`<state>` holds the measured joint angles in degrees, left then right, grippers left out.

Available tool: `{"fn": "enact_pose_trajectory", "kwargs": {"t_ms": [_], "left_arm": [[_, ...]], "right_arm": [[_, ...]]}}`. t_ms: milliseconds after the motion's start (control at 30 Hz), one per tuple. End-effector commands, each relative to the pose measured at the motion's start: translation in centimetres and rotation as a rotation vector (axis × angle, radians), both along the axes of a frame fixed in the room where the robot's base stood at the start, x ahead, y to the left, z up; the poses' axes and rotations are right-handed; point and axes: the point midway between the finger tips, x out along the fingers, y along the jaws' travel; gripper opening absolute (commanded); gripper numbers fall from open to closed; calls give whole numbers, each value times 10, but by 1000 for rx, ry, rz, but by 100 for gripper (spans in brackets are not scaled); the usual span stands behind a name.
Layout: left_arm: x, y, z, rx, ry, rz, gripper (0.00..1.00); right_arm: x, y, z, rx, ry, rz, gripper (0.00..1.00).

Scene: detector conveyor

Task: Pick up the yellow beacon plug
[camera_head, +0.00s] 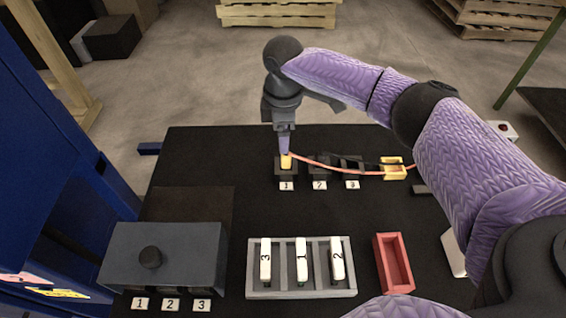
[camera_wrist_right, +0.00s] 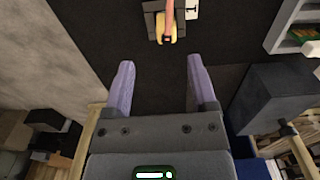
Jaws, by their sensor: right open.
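The yellow beacon plug (camera_head: 286,161) sits in the leftmost black socket block, behind the label 1. An orange-red cable (camera_head: 325,166) runs from it to the right. In the right wrist view the plug (camera_wrist_right: 167,28) lies beyond the fingertips, with the cable over it. My right gripper (camera_head: 285,143) points down just above the plug in the head view. In the right wrist view its two purple fingers (camera_wrist_right: 160,63) are apart with only dark table between them. My left gripper is not seen.
A yellow bracket (camera_head: 393,174) stands on the cable's line at the right. Socket blocks labelled 2 and 3 (camera_head: 345,167) stand beside the plug. In front are a grey tray (camera_head: 300,294) with three numbered white pieces, a red bin (camera_head: 380,252) and a grey box (camera_head: 185,250).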

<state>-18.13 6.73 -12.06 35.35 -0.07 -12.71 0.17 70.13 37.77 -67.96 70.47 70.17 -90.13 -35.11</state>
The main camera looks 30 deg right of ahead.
Motion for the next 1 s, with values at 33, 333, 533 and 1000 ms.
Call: {"fn": "enact_pose_trajectory", "kwargs": {"t_ms": [33,333,533,1000], "left_arm": [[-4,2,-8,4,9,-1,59],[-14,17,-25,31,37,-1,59],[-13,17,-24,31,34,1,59],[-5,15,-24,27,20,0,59]], "right_arm": [[-2,0,-17,0,4,0,74],[-10,-2,-63,1,2,0,74],[-10,-2,-62,1,0,0,71],[-10,-2,-62,1,0,1,0]]}}
